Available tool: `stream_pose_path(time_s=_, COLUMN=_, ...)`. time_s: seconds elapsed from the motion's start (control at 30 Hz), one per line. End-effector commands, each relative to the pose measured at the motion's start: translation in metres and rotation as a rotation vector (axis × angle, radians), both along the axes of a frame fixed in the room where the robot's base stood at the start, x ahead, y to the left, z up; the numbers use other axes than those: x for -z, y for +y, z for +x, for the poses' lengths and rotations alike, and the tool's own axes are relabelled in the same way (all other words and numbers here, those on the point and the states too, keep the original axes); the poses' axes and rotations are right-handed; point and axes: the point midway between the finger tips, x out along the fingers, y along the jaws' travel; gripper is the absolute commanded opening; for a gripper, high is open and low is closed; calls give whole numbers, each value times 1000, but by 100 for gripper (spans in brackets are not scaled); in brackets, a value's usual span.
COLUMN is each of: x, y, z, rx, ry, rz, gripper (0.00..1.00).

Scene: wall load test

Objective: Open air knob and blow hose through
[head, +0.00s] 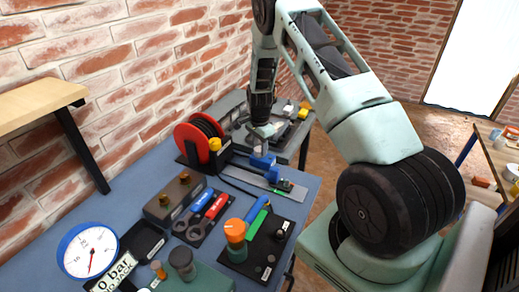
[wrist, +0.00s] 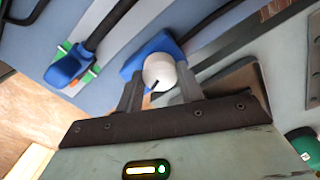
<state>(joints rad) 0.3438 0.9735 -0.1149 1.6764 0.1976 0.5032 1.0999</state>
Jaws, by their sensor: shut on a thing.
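A round white knob (wrist: 160,72) with a short dark mark sits on a blue body (wrist: 133,62) in the wrist view. My gripper (wrist: 160,88) has its two fingers on either side of the knob and is shut on it. In the head view my gripper (head: 262,143) points down at the blue body (head: 263,161) on the bench; the knob is largely hidden there. A black hose (wrist: 105,22) ends in a blue piece (wrist: 66,68) over a green part in the wrist view. The pressure gauge (head: 88,251) stands above a label reading 0 bar.
A red hose reel (head: 194,144) stands behind, near the brick wall. The blue bench (head: 160,165) also carries an orange-topped knob (head: 235,231), a tray with red and blue tools (head: 203,210) and a grey-brown block (head: 175,199). A wooden shelf (head: 40,100) juts out at left.

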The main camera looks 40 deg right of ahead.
Motion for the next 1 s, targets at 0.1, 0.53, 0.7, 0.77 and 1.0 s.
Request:
stream_pose_path(time_s=0.1, x=2, y=-1, z=0, rx=-111, ry=-2, rz=0, gripper=14)
stream_pose_path(time_s=0.53, x=1, y=0, z=1, rx=-521, ry=-3, rz=-1, gripper=14)
stream_pose_path(time_s=0.7, x=1, y=-1, z=0, rx=-682, ry=-2, rz=-1, gripper=14)
stream_pose_path(time_s=0.77, x=1, y=0, z=0, rx=-738, ry=-2, rz=-1, gripper=14)
stream_pose_path(time_s=1.0, x=0, y=-1, z=1, rx=-944, ry=-2, rz=-2, gripper=14)
